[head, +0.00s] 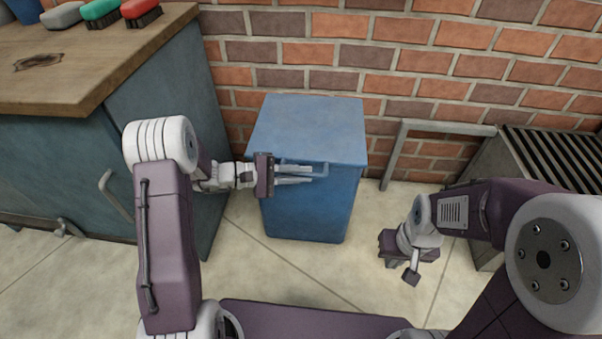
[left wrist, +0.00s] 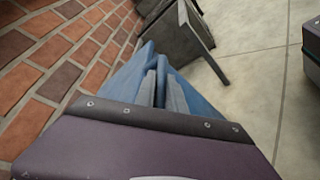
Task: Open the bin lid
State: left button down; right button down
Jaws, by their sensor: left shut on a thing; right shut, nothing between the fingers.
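The blue bin (head: 308,212) stands on the floor against the brick wall. Its flat blue lid (head: 312,128) lies closed on top. A blue handle (head: 318,168) sticks out at the lid's front edge. My left gripper (head: 294,173) reaches in from the left and is shut on the handle. In the left wrist view the fingers of my left gripper (left wrist: 167,90) show against the blue bin, and the grip itself is mostly hidden. My right gripper (head: 412,272) hangs low to the right of the bin, apart from it, shut and empty.
A workbench (head: 95,60) with a wooden top and teal cabinet stands at the left, with several brushes (head: 100,9) on it. A grey metal frame (head: 392,155) and a slatted metal unit (head: 550,160) stand at the right. Floor in front of the bin is clear.

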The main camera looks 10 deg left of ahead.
pick_arm(q)
jog(key=w+r+n+g+p, duration=0.1)
jog(key=w+r+p, duration=0.2)
jog(key=r+p, duration=0.7)
jog(key=w+r+n+p, duration=0.2)
jog(key=w+r+p, duration=0.2)
jog(key=r+p, duration=0.7)
jog(key=shift+r+g+y+p, duration=0.2)
jog(key=shift+g+y+p, duration=0.2)
jog(key=shift+p, duration=0.35)
jog(key=c, duration=1.4)
grip_release()
jog(key=shift+a, duration=0.1)
